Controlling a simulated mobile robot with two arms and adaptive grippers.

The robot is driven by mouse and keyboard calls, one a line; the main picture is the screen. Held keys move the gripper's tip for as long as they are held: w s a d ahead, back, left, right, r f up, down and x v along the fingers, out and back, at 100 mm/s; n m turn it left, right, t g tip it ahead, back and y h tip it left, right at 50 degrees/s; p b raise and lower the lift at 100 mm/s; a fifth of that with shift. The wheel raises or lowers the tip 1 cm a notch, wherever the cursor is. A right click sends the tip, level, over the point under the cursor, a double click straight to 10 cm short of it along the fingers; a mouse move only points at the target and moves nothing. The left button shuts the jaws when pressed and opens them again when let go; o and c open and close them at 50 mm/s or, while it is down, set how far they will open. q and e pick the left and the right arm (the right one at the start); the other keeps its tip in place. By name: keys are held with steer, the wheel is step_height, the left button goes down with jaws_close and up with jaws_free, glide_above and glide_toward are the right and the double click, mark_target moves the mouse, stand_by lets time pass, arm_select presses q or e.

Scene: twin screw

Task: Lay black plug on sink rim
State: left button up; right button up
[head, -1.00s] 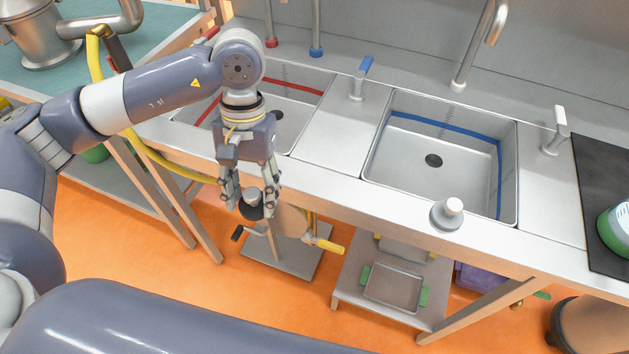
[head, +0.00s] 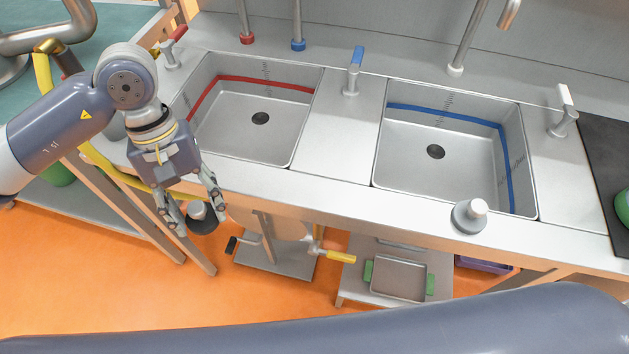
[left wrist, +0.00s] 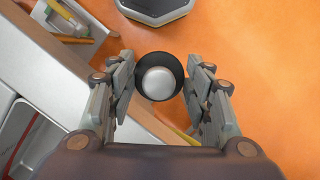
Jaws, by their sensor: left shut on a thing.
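My left gripper (head: 201,216) is shut on the black plug (head: 203,227) by its grey knob. It holds the plug in the air, in front of and below the sink rim (head: 330,194), near the left end of the counter. In the left wrist view the black plug (left wrist: 147,91) shows as a dark disc behind a round grey knob, between the two fingers of the gripper (left wrist: 159,82). The left sink (head: 258,138) has a red line and the right sink (head: 445,170) a blue line. My right gripper is not in view.
A grey plug (head: 469,217) with a pale knob stands on the front rim by the right sink. Taps (head: 352,72) rise behind the rim. The front rim before the left sink is clear. A tray (head: 398,279) lies on a low shelf below.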

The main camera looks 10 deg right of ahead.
mark_target(226, 167)
arm_select(q)
steer(key=shift+s+d+r+n, duration=0.2)
steer(key=shift+d+r+n, duration=0.15)
steer(key=shift+d+n, duration=0.35)
steer(key=s+d+r+n+t+h+p, duration=0.1)
steer(key=s+d+r+n+p, duration=0.1)
steer(key=n, duration=0.6)
steer(key=s+d+r+n+t+h+p, duration=0.1)
steer(key=s+d+r+n+t+p, duration=0.1)
steer(key=d+r+n, duration=0.2)
steer(key=shift+s+d+r+n+t, duration=0.3)
steer(key=shift+d+r+n, duration=0.1)
steer(key=shift+d+n, duration=1.35)
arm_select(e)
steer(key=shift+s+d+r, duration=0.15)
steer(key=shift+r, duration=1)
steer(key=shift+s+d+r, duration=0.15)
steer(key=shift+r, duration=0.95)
